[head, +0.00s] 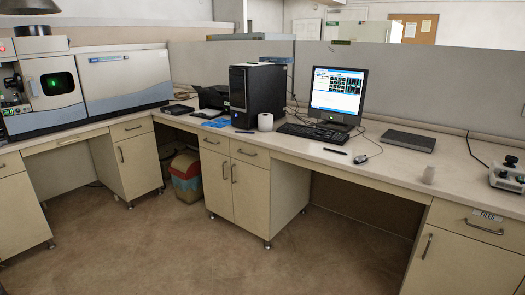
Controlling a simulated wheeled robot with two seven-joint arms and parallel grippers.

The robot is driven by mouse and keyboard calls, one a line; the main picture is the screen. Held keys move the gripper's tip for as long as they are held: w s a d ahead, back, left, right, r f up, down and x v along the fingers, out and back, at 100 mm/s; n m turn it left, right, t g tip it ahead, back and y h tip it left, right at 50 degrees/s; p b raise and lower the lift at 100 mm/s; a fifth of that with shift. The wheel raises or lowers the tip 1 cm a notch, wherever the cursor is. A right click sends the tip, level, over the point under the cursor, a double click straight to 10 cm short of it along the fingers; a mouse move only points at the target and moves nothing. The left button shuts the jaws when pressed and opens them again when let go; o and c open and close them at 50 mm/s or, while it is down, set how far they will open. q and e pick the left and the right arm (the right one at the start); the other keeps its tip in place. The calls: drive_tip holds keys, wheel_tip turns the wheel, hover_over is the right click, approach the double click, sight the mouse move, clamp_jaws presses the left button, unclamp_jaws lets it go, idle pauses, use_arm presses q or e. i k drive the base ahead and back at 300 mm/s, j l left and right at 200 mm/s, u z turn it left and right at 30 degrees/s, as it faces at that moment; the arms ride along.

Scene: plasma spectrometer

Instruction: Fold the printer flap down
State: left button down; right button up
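A black printer (213,96) stands on the bench, left of the black computer tower (257,94) and partly hidden by it. Its flap is too small and dark to tell whether it is up or down. Something blue and flat (217,122) lies in front of the printer. Neither of my grippers shows in the head view.
A large spectrometer (120,80) fills the left bench. A monitor (338,92), keyboard (312,132), white roll (265,122) and closed laptop (408,140) stand on the right bench. A bin (187,178) sits under the corner. The floor (180,250) in front is clear.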

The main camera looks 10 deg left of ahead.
sight(199, 90)
drive_tip(key=i+j+u, duration=0.4)
drive_tip(key=i, duration=0.4)
drive_tip(key=i+u, duration=0.35)
drive_tip(key=i, duration=0.5)
drive_tip(key=i+z, duration=0.15)
drive_tip(key=i, duration=0.35)
drive_tip(key=i+j+z, duration=0.1)
drive_tip(key=i, duration=0.4)
drive_tip(key=i+j+z, duration=0.15)
drive_tip(key=i, duration=0.3)
drive_tip(key=i+j+z, duration=0.1)
drive_tip(key=i+j, duration=0.15)
drive_tip(key=i, duration=0.25)
drive_tip(key=i+j+z, duration=0.15)
drive_tip(key=i, duration=0.35)
drive_tip(key=i+j+z, duration=0.45)
drive_tip(key=i+j, duration=0.2)
